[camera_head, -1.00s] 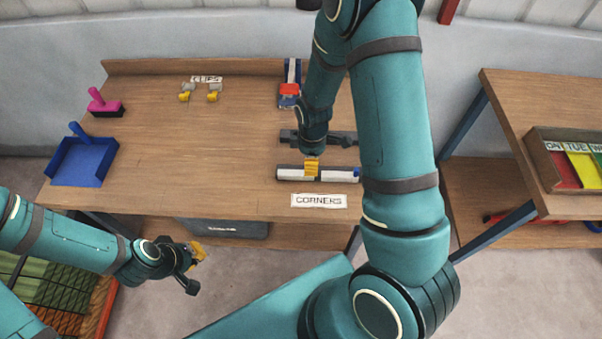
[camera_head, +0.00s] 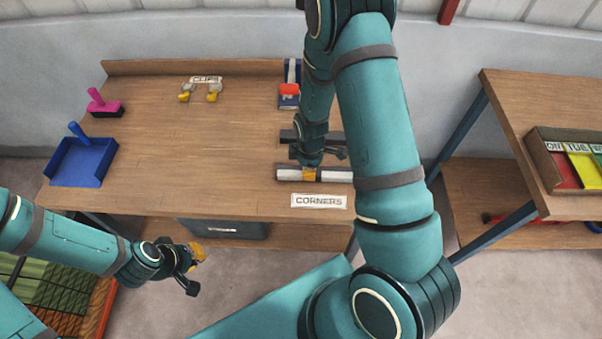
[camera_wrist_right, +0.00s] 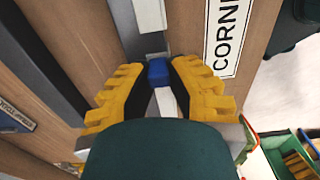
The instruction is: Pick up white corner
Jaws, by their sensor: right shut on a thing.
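A dark bar (camera_head: 289,136) lies behind the white bars. A blue tray (camera_head: 85,162), a pink-handled stamp (camera_head: 103,103), clips (camera_head: 185,92) and a red-topped tool (camera_head: 289,93) are farther off. The middle of the bench is clear. A second bench (camera_head: 510,100) stands at right.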

